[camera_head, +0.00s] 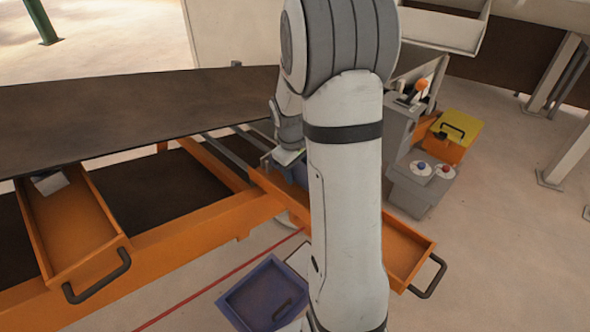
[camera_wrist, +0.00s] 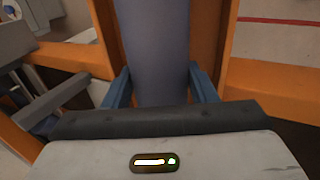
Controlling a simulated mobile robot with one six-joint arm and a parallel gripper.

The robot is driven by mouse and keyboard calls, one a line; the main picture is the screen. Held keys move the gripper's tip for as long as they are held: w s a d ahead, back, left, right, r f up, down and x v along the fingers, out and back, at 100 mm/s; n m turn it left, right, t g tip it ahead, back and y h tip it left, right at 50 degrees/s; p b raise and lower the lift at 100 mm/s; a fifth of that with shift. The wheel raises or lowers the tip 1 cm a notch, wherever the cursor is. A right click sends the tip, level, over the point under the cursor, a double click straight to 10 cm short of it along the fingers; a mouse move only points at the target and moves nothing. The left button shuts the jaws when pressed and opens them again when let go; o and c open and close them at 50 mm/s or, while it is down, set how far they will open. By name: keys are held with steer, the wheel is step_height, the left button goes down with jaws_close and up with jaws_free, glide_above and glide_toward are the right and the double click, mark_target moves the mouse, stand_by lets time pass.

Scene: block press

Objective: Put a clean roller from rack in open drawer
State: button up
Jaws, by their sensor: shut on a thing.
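My gripper (camera_wrist: 160,84) has its two blue fingers shut on a grey-blue roller (camera_wrist: 155,45) in the wrist view. The roller runs up and out of the top of that view, between orange drawer walls. I cannot tell whether it rests on the drawer bottom. In the head view my arm hides most of the gripper and the roller. The right open drawer (camera_head: 408,246) is orange with a dark handle and lies behind my arm. Another orange drawer (camera_head: 72,225) is open at the left, with a small grey thing at its far end. I cannot make out the rack.
A dark tabletop (camera_head: 120,110) lies above the orange frame at the left. A dark blue bin (camera_head: 262,295) stands on the floor in front. A grey control box (camera_head: 425,175) with knobs and a yellow-lidded orange box (camera_head: 455,130) stand at the right. Floor at the right is clear.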

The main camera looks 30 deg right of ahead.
mark_target(293, 171)
steer(key=shift+f+b, duration=0.55)
steer(key=shift+f, duration=0.2)
steer(key=o, duration=1.4)
steer(key=shift+s, duration=0.1)
steer(key=shift+r, duration=0.1)
step_height(293, 171, up, 13)
steer(key=a+p, duration=0.1)
steer(key=a, duration=0.1)
steer(key=s+a+m, duration=0.1)
steer(key=s+a, duration=0.3)
steer(key=s, duration=0.2)
steer(key=s+a+r+m+t+y, duration=0.1)
steer(key=s+a, duration=0.3)
steer(key=s, duration=0.3)
steer(key=s+a+r+m+t, duration=0.1)
steer(key=s+a, duration=0.3)
steer(key=s, duration=0.2)
steer(key=shift+s+a+m+y, duration=0.15)
steer(key=shift+a+m+y, duration=0.2)
steer(key=shift+m+y, duration=0.05)
